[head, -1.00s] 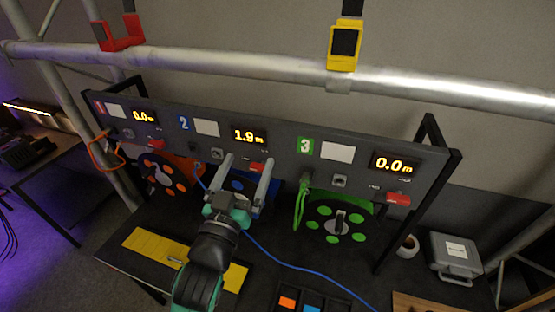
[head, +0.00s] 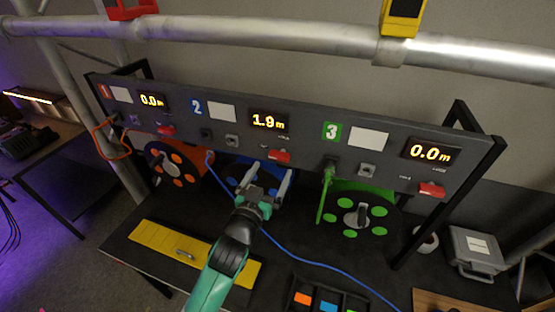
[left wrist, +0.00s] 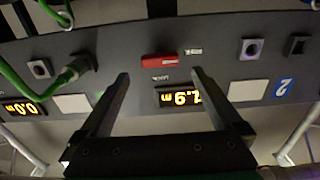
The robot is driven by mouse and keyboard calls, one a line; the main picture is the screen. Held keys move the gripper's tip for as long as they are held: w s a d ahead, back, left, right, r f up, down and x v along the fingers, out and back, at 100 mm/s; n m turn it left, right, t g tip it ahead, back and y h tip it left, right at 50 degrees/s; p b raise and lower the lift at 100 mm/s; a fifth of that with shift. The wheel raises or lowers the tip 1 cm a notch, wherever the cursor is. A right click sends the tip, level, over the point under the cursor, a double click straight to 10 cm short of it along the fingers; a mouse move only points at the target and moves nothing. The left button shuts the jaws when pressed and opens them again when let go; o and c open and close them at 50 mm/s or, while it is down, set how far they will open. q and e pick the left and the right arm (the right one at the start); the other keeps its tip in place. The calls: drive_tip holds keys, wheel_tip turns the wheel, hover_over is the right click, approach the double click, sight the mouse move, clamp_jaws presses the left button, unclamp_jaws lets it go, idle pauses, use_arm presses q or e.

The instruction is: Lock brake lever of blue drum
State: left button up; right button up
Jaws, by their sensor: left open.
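The blue drum (head: 232,172) sits under the panel at station 2, partly hidden behind my left gripper (head: 270,171). The red brake lever (head: 279,156) is on the panel's lower edge above it, below the 1.9 m display (head: 269,121). My left gripper is open and empty, its fingertips just below the lever in the head view. The left wrist view is upside down; there the red lever (left wrist: 160,60) lies beyond and between the two open fingers (left wrist: 160,76), apart from them. My right gripper is not in view.
The orange drum (head: 172,165) is to the left and the green drum (head: 348,213) to the right, each with its own red lever. A blue cable (head: 310,266) runs across the table. A yellow plate (head: 165,243) and a tray with coloured blocks (head: 326,304) lie in front.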

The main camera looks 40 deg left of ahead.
sight(278, 158)
use_arm(q)
drive_tip(key=x, duration=0.6)
drive_tip(key=shift+c, duration=0.2)
drive_tip(key=c, duration=1.3)
drive_tip(key=shift+o, duration=0.2)
